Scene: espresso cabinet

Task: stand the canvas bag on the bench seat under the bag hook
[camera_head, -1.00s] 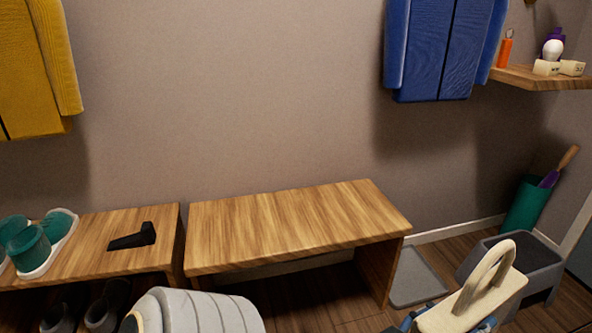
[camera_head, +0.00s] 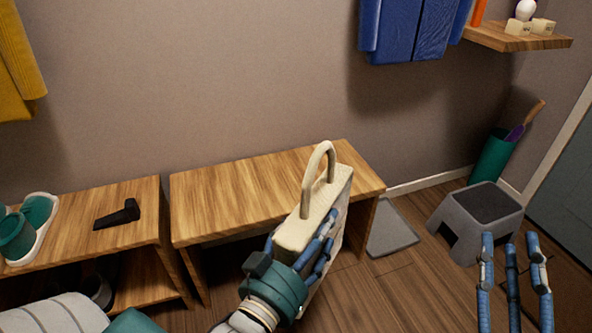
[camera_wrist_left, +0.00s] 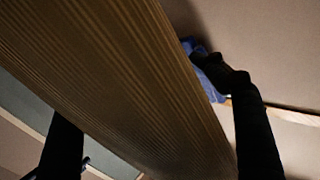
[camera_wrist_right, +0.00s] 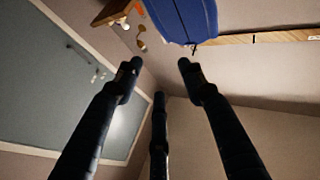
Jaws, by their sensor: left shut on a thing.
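The cream canvas bag (camera_head: 296,236) with its looped handle (camera_head: 312,180) is held in my left gripper (camera_head: 318,250). My left gripper is shut on the bag's body, in front of the right part of the wooden bench seat (camera_head: 240,190) in the head view. In the left wrist view the bag (camera_wrist_left: 110,80) fills the middle between the dark fingers. The bench seat is bare; the bag hides part of its front edge. My right gripper (camera_head: 512,265) is open and empty at the lower right.
A grey step stool (camera_head: 450,215), a grey mat (camera_head: 391,232) and a green bin (camera_head: 493,160) stand right of the bench. A blue garment (camera_head: 410,30) hangs above.

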